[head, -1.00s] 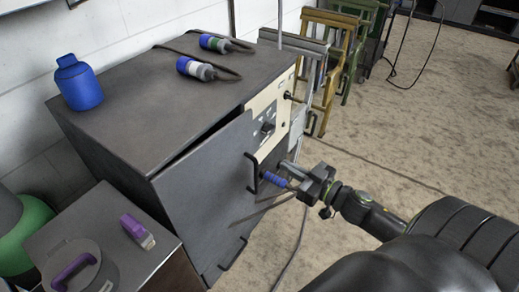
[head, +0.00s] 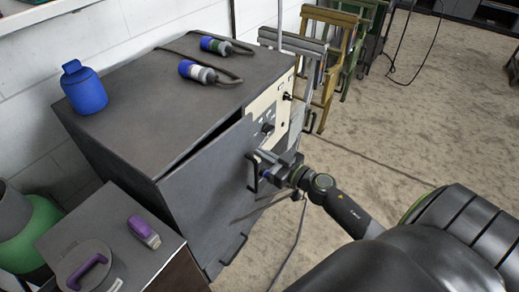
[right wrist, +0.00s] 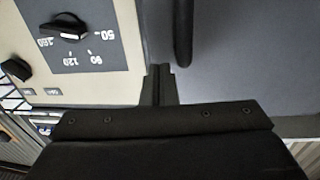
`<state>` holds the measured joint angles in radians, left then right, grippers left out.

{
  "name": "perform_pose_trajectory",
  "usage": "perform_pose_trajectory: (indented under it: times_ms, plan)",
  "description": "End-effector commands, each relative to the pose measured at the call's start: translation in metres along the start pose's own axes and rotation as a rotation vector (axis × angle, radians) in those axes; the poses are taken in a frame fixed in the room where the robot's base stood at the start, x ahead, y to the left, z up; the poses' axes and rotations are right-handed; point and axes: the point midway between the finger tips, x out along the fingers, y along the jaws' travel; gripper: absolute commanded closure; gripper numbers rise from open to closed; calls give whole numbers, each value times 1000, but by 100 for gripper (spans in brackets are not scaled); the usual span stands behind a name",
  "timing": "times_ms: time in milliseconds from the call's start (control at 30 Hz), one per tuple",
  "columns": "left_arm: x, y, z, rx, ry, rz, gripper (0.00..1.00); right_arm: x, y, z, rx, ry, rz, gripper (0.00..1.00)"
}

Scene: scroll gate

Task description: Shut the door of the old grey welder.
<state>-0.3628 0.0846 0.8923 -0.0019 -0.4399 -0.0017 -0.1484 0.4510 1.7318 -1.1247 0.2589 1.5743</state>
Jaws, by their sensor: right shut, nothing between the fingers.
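The old grey welder (head: 120,155) is a dark box cabinet at the left centre of the head view. Its grey front door (head: 200,200) stands ajar, with a dark gap along its top edge. A black bar handle (head: 253,172) sits on the door's right side; it also shows in the right wrist view (right wrist: 183,35). My right gripper (head: 266,160) is shut and empty beside the handle, by the door's right edge. In the right wrist view its closed fingertips (right wrist: 160,85) point at the door edge; contact cannot be told. My left gripper is not in view.
A blue bottle (head: 84,88) and two cable plugs (head: 196,72) lie on the welder's top. A cream dial panel (head: 270,115) is beside the door. A low grey box (head: 115,220) stands close in front at left.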

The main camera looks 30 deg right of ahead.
Motion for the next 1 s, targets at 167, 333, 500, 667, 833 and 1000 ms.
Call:
perform_pose_trajectory:
  times_ms: [167, 333, 500, 667, 833, 1000]
  plan:
    - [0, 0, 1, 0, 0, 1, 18, 14, 0, 0, 0, 0, 0, 100]
    - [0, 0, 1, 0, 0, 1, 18, 17, 0, 1, -1, -1, 0, 100]
    - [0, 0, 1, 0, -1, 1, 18, 16, 0, 1, -1, -1, 0, 100]
    - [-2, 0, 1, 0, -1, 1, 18, 22, 1, 0, 0, -1, -15, 100]
    - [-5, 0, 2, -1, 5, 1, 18, 42, 2, 0, -2, -3, -79, 100]
    - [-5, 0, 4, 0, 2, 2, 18, 54, 3, 0, -2, 0, -124, 100]
